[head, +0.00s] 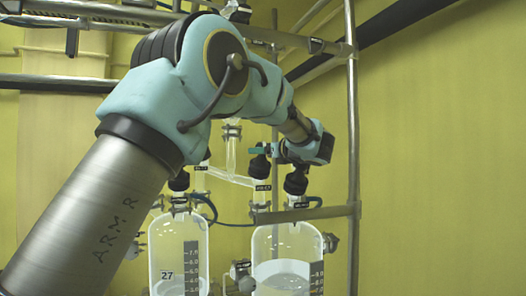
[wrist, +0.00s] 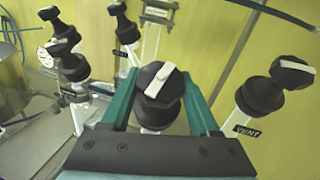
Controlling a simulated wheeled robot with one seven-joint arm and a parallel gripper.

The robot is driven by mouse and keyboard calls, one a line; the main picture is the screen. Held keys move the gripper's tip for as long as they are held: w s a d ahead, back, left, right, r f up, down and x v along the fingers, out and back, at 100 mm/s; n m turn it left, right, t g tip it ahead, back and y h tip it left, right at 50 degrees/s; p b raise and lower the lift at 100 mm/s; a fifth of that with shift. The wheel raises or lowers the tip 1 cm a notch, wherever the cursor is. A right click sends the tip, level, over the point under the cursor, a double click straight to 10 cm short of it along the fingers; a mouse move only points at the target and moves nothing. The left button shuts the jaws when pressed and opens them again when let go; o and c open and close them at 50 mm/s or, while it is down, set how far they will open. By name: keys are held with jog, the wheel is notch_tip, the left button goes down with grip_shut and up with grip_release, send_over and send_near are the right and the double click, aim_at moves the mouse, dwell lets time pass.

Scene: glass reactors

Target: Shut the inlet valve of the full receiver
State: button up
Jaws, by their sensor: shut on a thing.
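The right receiver (head: 288,258) is a clear glass vessel with pale liquid, at a higher level than in the left receiver (head: 180,255). My gripper (wrist: 159,84) has its teal fingers on either side of a black valve knob (wrist: 160,88) with a white bar, and is shut on it. The bar lies slightly slanted from the finger direction. In the head view, this knob (head: 260,164) sits on the inlet tube above the right receiver, and a teal finger shows beside it. The knob's lower stem is hidden by my gripper in the wrist view.
A black knob labelled VENT (wrist: 291,76) stands close to the right of my gripper. Several other black knobs (wrist: 75,67) stand at the left. A metal frame post (head: 352,130) rises right of the receivers. Glass tubing (head: 231,150) hangs behind.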

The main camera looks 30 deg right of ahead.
jog(key=shift+f+b, duration=0.15)
jog(key=shift+b, duration=0.3)
jog(key=m+h+b, duration=0.2)
jog(key=b, duration=0.1)
jog(key=shift+a+f+b, duration=0.1)
jog(key=shift+f+b, duration=0.1)
jog(key=shift+b, duration=0.2)
jog(key=m+h+b, duration=0.3)
jog(key=b, duration=0.1)
jog(key=shift+m+h, duration=0.3)
jog(key=m+g+h, duration=0.1)
jog(key=m+h+b, duration=0.1)
jog(key=m+h, duration=0.1)
jog(key=m+g+h, duration=0.1)
jog(key=m, duration=0.1)
jog(key=shift+r+g+h, duration=0.3)
jog(key=shift+r, duration=0.05)
jog(key=shift+m+g+h+p, duration=0.35)
jog(key=shift+m+g+h, duration=0.95)
jog(key=shift+m, duration=0.5)
jog(key=shift+m+g+h+p, duration=0.3)
jog(key=shift+m+g, duration=0.2)
jog(key=shift+m, duration=0.1)
jog(key=shift+s+d+m, duration=0.1)
jog(key=shift+d+m, duration=0.1)
jog(key=shift+m, duration=0.1)
jog(key=shift+r+m+g+h+p, duration=0.1)
jog(key=shift+m+g+h+p, duration=0.4)
jog(key=shift+m+g+p, duration=0.35)
